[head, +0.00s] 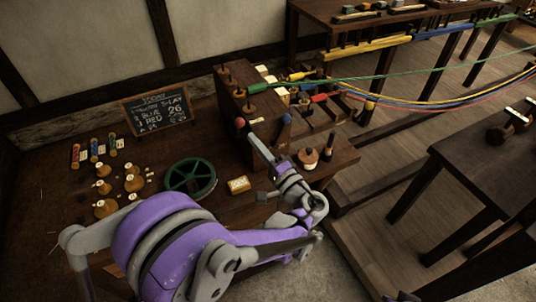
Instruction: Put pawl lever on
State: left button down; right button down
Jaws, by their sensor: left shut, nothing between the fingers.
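A dark wooden machine block (237,98) with pegs on its top stands on the bench. A small red knob (240,122) shows on its near side, and it looks like the end of the pawl lever. The lever's shaft is too small and dark to make out. My left gripper (251,138) is shut and empty, with its tip close to the lower right of the red knob. I cannot tell whether they touch. My right gripper is not in view.
A green wheel (190,178), a small tan box (239,185) and several wooden bobbins (106,208) lie on the bench. A chalkboard (157,112) leans at the back. Coloured ropes (430,103) run right from the machine. A dark table (480,160) stands at right.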

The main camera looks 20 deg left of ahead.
aim_at(243, 125)
pick_arm(q)
jog(key=shift+x, duration=1.65)
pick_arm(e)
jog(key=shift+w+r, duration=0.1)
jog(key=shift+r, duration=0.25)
pick_arm(q)
jog(key=shift+p, duration=0.3)
